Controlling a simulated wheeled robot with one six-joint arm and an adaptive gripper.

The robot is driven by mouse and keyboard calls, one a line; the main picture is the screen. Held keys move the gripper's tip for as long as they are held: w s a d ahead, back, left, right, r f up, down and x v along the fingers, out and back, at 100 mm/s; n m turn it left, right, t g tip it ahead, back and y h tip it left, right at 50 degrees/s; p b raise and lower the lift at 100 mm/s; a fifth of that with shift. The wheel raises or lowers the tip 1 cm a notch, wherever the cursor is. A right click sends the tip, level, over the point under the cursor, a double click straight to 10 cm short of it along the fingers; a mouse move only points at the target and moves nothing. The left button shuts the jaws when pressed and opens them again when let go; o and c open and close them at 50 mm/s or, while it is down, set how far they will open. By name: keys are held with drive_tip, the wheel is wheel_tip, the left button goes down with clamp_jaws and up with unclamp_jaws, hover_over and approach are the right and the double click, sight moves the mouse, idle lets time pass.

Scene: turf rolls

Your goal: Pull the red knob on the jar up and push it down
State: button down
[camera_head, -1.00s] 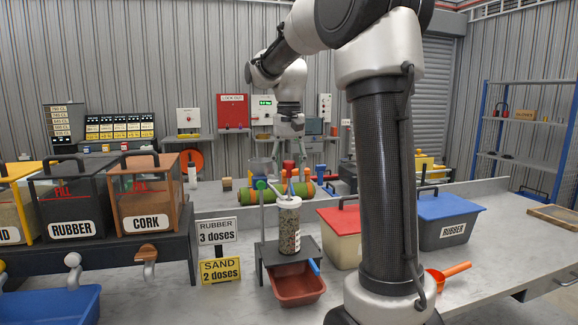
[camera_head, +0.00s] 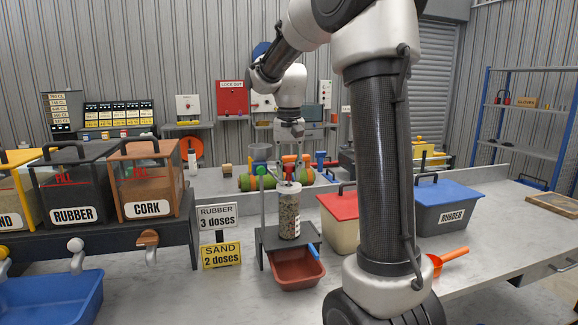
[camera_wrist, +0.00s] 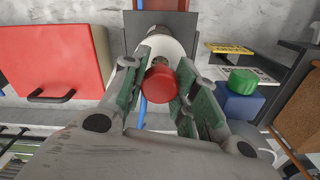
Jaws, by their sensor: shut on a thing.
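The clear jar (camera_head: 289,216) with dark speckled filling stands upright on a small grey stand (camera_head: 264,236) in the head view. Its pale top (camera_wrist: 160,48) shows in the wrist view. The red knob (camera_wrist: 161,84) sits between my fingers in the wrist view. My gripper (camera_head: 289,158) is above the jar top, shut on the knob from both sides. The fingers hide the knob's sides.
A reddish tray (camera_head: 298,268) sits below the stand. A green knob (camera_wrist: 243,80) is close beside my gripper. A red-lidded box (camera_head: 341,205) and a blue-lidded RUBBER box (camera_head: 442,210) stand to the right. Dose signs (camera_head: 217,217) stand to the left.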

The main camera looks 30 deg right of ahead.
sight(289, 165)
drive_tip(key=c, duration=1.1)
unclamp_jaws()
drive_tip(key=shift+f, duration=0.25)
wheel_tip(289, 165, up, 12)
drive_tip(key=s+a+f+n+t, duration=0.2)
drive_tip(key=s+f, duration=0.4)
drive_tip(key=s, duration=0.5)
drive_tip(key=s+a+f+n+t, duration=0.2)
drive_tip(key=s+f, duration=0.4)
drive_tip(key=s, duration=0.6)
drive_tip(key=shift+s+a+f+n, duration=0.25)
drive_tip(key=shift+a+f+n, duration=0.25)
drive_tip(key=shift+n, duration=0.6)
